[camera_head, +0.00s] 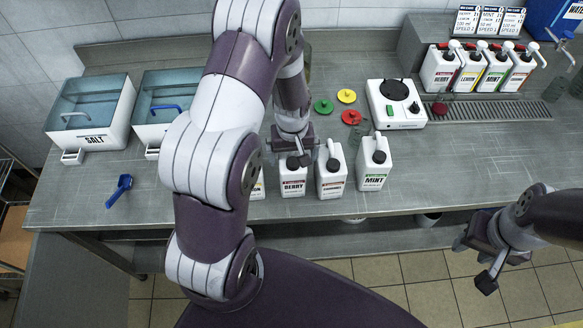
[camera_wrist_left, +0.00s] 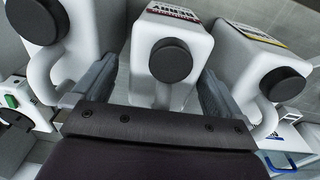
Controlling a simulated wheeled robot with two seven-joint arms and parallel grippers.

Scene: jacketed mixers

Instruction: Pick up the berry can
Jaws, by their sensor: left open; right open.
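The berry can (camera_head: 293,186) is a white jug with a dark cap and a red-striped label, upright near the front of the steel counter. My left gripper (camera_head: 295,150) is at its upper part, hiding its cap and handle. In the left wrist view, the berry can (camera_wrist_left: 172,40) lies between the two open fingers of my left gripper (camera_wrist_left: 157,78). I cannot tell whether the fingers touch it. My right gripper (camera_head: 473,263) is open and empty, in front of the counter at lower right.
A yellow-labelled can (camera_head: 258,188) stands close on the left, mostly behind my arm. A blue scoop (camera_head: 119,190) lies at left. A white hot plate (camera_head: 397,104) and colored lids stand behind.

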